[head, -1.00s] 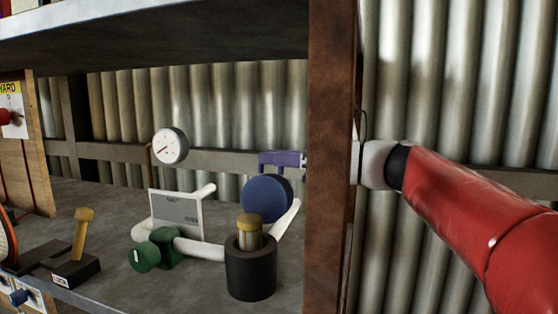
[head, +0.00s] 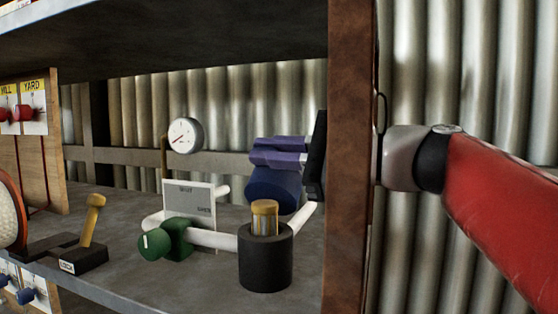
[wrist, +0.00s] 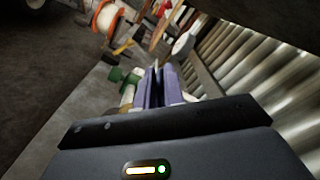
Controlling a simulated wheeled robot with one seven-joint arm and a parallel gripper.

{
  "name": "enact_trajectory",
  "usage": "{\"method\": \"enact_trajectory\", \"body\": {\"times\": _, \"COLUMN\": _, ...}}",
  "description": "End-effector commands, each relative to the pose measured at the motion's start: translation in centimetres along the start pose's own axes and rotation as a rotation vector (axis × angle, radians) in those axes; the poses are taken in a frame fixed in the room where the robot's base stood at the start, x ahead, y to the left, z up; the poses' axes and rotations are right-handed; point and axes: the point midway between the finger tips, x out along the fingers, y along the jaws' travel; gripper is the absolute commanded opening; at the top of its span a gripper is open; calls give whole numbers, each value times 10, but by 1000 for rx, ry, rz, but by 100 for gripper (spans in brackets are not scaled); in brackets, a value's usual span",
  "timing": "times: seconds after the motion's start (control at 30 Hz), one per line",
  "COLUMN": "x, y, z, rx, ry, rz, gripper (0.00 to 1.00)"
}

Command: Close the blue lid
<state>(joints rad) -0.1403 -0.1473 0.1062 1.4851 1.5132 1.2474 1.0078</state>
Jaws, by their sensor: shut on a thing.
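The blue lid (head: 272,190) is a dark blue round piece on the shelf, behind the black cup and beside the white pipe's right arm. It is tilted, with its face only partly showing. My gripper (head: 276,155) reaches in from behind the rusty post on the right. Its purple fingers lie at the lid's upper edge and are shut on it. In the wrist view my gripper's fingers (wrist: 159,86) are close together. I cannot clearly make out the lid there, and the exact grip is hidden.
A rusty post (head: 348,170) stands just right of my gripper. The black cup with a brass piece (head: 265,258), white pipe (head: 212,238), green valve (head: 165,241), grey sign (head: 188,202) and dial gauge (head: 185,136) crowd the shelf. An upper shelf hangs overhead.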

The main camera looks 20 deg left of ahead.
Motion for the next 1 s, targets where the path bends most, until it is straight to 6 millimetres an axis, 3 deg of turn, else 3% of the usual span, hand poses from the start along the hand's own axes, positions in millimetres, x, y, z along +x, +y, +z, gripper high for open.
{"method": "enact_trajectory", "body": {"times": 0.3, "x": -1, "y": 13, "z": 4, "rx": -12, "ry": 2, "rz": -2, "gripper": 0}}
{"method": "enact_trajectory", "body": {"times": 0.83, "x": -1, "y": 15, "z": 4, "rx": -8, "ry": 2, "rz": -2, "gripper": 0}}
{"method": "enact_trajectory", "body": {"times": 0.87, "x": -1, "y": 15, "z": 4, "rx": -8, "ry": 2, "rz": -2, "gripper": 10}}
{"method": "enact_trajectory", "body": {"times": 1.0, "x": 0, "y": 15, "z": 5, "rx": -9, "ry": 2, "rz": -1, "gripper": 29}}
